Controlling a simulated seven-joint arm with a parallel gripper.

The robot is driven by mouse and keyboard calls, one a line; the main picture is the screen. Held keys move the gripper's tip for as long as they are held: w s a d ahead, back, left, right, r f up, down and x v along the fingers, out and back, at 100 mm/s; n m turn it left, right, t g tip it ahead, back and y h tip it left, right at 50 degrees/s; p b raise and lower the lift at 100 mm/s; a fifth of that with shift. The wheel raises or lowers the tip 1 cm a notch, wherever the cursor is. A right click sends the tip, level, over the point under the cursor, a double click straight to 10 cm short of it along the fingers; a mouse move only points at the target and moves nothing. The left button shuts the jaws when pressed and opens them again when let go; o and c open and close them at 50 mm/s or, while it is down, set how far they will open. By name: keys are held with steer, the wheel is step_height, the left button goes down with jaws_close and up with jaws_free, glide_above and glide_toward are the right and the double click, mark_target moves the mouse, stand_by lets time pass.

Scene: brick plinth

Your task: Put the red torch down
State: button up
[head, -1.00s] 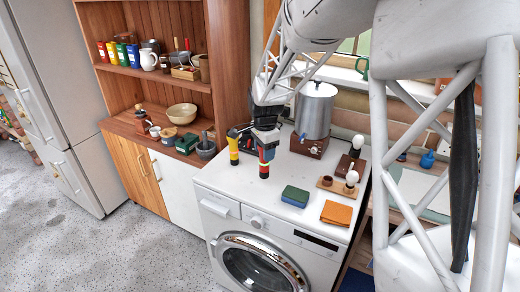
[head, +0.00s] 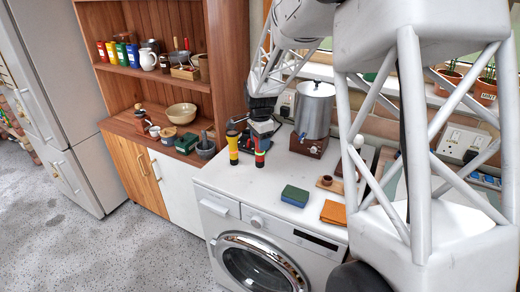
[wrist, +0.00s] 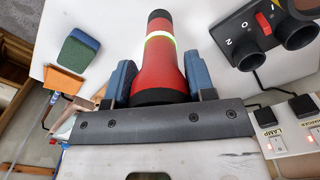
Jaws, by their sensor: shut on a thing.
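The red torch (head: 260,153) is upright over the white top of the washing machine (head: 225,178), at its back left. My gripper (head: 261,129) is around it from behind. In the wrist view the red torch (wrist: 167,62), with a pale green band and dark ends, is between the two blue finger pads of my gripper (wrist: 160,85). The gripper is shut on the torch. I cannot tell for sure whether its lower end touches the surface. A yellow torch (head: 233,149) stands close to its left, with a small gap.
A metal urn (head: 313,108) stands behind to the right. A green and blue sponge (head: 295,196), an orange cloth (head: 334,212) and a small wooden board (head: 328,186) lie to the right. A black switched device (wrist: 268,30) and a power strip (wrist: 285,125) are beside my gripper. White top in front is clear.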

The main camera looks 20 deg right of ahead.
steer(key=shift+f, duration=1.75)
steer(key=shift+f, duration=0.1)
steer(key=o, duration=1.3)
steer(key=shift+c, duration=0.2)
step_height(320, 180, up, 12)
steer(key=shift+r, duration=0.15)
